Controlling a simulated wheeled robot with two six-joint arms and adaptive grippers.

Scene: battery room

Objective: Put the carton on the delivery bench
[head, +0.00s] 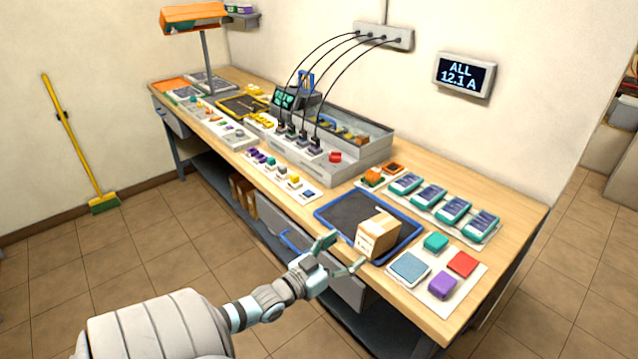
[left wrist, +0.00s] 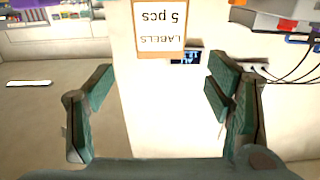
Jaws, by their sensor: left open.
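The carton (head: 378,237), a small tan box, stands upright on a dark blue-rimmed mat (head: 346,212) near the front edge of the long wooden workbench (head: 518,217). In the left wrist view the carton (left wrist: 160,22) is at the top, its "LABELS 5 pcs" print upside down. My left gripper (head: 345,255) is open in front of the carton's labelled face. In the left wrist view its fingers (left wrist: 160,85) are spread with nothing between them. I cannot tell which surface is the delivery bench. My right gripper is not in view.
Beside the mat lie coloured blocks on a white card (head: 440,309) and several teal units (head: 453,209). A grey charging station with cables (head: 300,147) stands behind to the left. A drawer front with a blue handle (head: 290,239) is below. Open tiled floor lies at left.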

